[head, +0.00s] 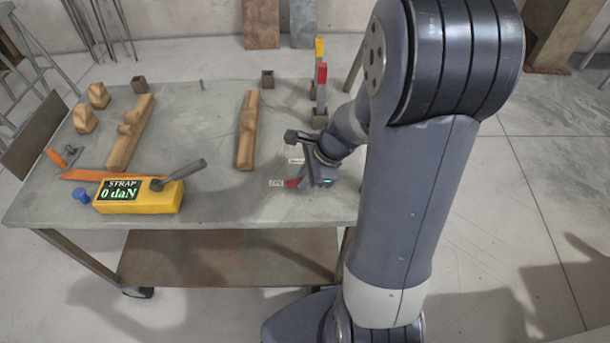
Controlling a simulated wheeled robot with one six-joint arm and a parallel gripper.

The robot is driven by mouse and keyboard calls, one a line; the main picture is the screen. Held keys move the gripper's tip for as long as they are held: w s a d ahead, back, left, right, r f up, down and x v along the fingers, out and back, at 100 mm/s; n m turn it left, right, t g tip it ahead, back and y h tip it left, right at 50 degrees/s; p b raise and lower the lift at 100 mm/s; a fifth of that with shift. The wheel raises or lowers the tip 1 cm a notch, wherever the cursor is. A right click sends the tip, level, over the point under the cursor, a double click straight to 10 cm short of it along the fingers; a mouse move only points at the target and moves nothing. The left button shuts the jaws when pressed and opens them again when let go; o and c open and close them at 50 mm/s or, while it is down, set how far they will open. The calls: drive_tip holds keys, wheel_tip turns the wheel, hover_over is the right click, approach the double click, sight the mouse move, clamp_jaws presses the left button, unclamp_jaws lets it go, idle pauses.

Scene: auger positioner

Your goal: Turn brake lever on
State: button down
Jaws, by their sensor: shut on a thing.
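My gripper (303,184) is low over the right front part of the table, with its fingers pointing down and to the left. It is shut on the brake lever, whose red end (291,184) shows at the fingertips. The rest of the lever is hidden by the gripper and my arm. A small white label (276,183), which seems to read ON, lies just left of the red end. A second small label (296,161) lies farther back, and its text is too small to read.
The grey table (210,200) carries wooden supports (246,140) and a yellow STRAP box (140,198) reading 0 daN, with a dark handle (182,174). The tabletop between the box and gripper is clear.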

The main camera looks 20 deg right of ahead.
drive_tip(key=shift+w+r+m+p, duration=0.1)
drive_tip(key=shift+w+m+p, duration=0.15)
drive_tip(key=shift+m+p, duration=0.35)
drive_tip(key=shift+w+d+m+t, duration=0.1)
drive_tip(key=shift+w+m+t, duration=0.1)
drive_tip(key=shift+m+t, duration=0.15)
drive_tip(key=c, duration=1.4)
unclamp_jaws()
drive_tip(key=shift+o, duration=0.2)
drive_tip(key=p+v, duration=0.3)
drive_tip(key=v, duration=0.7)
drive_tip(key=shift+r, duration=0.35)
drive_tip(key=shift+s+f, duration=0.1)
drive_tip(key=shift+f, duration=0.05)
